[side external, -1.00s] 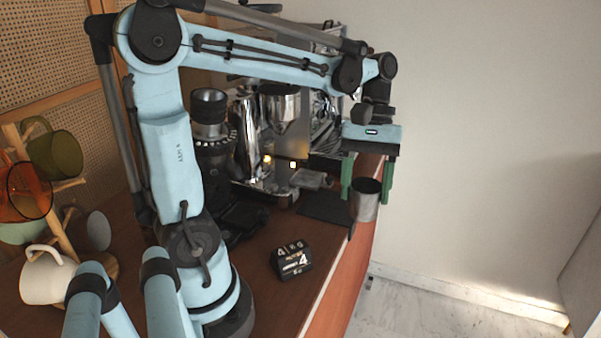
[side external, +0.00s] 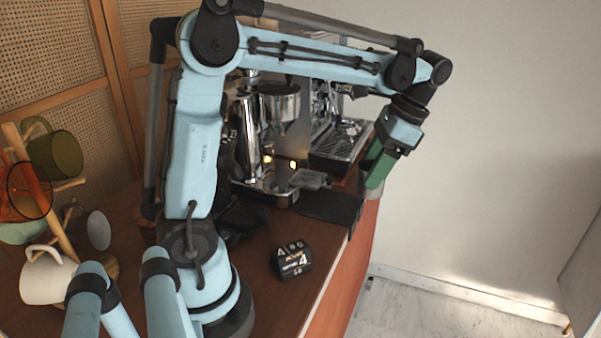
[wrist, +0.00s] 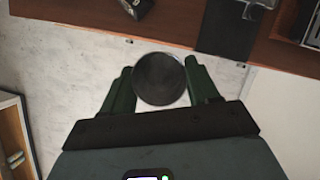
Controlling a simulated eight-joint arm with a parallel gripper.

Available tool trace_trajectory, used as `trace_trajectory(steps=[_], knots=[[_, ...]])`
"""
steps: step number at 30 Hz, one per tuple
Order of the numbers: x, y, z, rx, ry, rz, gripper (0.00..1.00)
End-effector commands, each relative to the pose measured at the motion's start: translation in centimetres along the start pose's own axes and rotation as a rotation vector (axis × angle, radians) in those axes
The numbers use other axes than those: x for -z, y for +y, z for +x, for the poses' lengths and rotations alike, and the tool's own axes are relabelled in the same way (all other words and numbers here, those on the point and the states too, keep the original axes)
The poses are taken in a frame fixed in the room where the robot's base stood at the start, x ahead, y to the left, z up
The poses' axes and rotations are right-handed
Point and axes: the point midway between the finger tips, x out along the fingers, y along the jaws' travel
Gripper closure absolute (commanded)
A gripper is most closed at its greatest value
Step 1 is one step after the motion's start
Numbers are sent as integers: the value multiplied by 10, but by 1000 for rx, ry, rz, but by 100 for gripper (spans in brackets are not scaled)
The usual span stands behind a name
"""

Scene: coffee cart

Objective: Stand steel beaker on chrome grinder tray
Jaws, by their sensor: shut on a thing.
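My gripper (side external: 377,182) is shut on the steel beaker (side external: 373,193), mostly hidden behind the green fingers in the side view. In the wrist view the beaker's round dark opening (wrist: 160,79) sits between both green fingers (wrist: 160,88). The gripper holds it at the counter's right edge, with floor below it in the wrist view. The chrome grinder (side external: 246,130) stands further left on the counter, and its tray (side external: 281,200) shows at its base. My arm hides part of the grinder's left side.
A black mat (side external: 328,207) lies at the counter edge between gripper and grinder tray. The espresso machine's drip tray (side external: 338,146) is behind. A mug tree with mugs (side external: 50,155) stands left.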

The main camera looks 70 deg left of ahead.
Motion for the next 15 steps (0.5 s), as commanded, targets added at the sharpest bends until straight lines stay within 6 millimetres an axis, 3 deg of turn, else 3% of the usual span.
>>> trace_trajectory(steps=[3, 5, 15], knots=[[-11, -22, 2, 68, -6, 162, 83], [-16, -33, 2, 103, -9, 249, 91], [-48, -84, 3, 282, -27, 687, 91]])
